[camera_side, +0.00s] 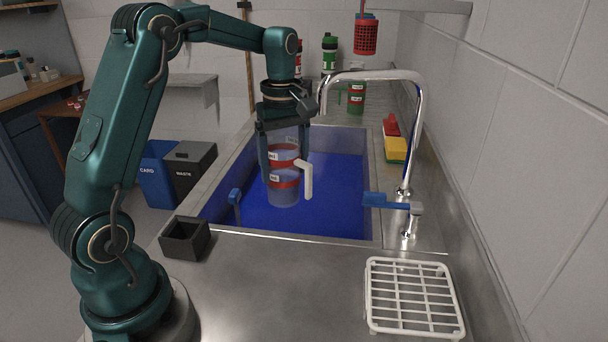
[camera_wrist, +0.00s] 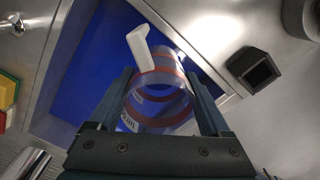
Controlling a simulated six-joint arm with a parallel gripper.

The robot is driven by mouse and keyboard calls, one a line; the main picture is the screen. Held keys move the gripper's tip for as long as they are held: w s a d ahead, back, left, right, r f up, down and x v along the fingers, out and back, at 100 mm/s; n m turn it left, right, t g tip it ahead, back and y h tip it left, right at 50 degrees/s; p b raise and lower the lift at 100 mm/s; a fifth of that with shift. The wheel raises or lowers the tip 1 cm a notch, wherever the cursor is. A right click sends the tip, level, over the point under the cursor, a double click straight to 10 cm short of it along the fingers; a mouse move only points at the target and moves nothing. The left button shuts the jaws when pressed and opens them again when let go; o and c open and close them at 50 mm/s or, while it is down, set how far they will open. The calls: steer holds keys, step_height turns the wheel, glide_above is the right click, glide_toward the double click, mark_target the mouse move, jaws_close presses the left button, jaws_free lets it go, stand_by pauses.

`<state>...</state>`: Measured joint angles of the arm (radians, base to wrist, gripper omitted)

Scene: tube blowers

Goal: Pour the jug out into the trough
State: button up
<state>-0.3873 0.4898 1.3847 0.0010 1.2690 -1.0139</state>
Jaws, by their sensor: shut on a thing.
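The jug (camera_side: 284,190) is clear with red bands, white labels and a white handle. My gripper (camera_side: 284,155) is shut on it and holds it upright over the trough (camera_side: 340,205), a sink basin with a blue inside. In the wrist view the jug (camera_wrist: 160,100) sits between the two fingers of my gripper (camera_wrist: 165,98), its handle pointing up and left. The blue trough (camera_wrist: 85,60) shows behind it. I cannot tell whether the jug holds any liquid.
A chrome faucet (camera_side: 410,150) with a blue lever stands right of the trough. A white rack (camera_side: 412,298) lies at the front right and a black open box (camera_side: 185,238) at the front left. Bottles (camera_side: 329,55) stand at the back. The front counter's middle is clear.

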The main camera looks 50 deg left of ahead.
steer(key=shift+s+a+f, duration=0.15)
steer(key=shift+a+f, duration=0.3)
steer(key=shift+f, duration=0.3)
steer(key=shift+s+a+f, duration=0.1)
steer(key=shift+a+f, duration=0.35)
steer(key=shift+f, duration=0.3)
steer(key=h, duration=0.3)
steer(key=shift+w+d+r+t+h, duration=0.1)
steer(key=shift+d+r+t+h, duration=0.2)
steer(key=shift+r+t, duration=0.1)
steer(key=h, duration=0.2)
steer(key=shift+d+t+h, duration=0.15)
steer(key=shift+t+h, duration=0.15)
steer(key=shift+h, duration=0.1)
steer(key=h, duration=0.2)
steer(key=shift+f+t+h, duration=0.2)
steer(key=shift+t+h, duration=0.1)
steer(key=shift+a+f+t+h, duration=0.1)
steer(key=shift+f+t+h, duration=0.15)
steer(key=shift+h, duration=0.55)
steer(key=shift+a+f+t+h, duration=0.15)
steer(key=shift+f+h, duration=0.15)
steer(key=shift+h, duration=0.5)
steer(key=shift+t+h, duration=0.3)
steer(key=shift+h, duration=0.9)
steer(key=shift+h, duration=1.1)
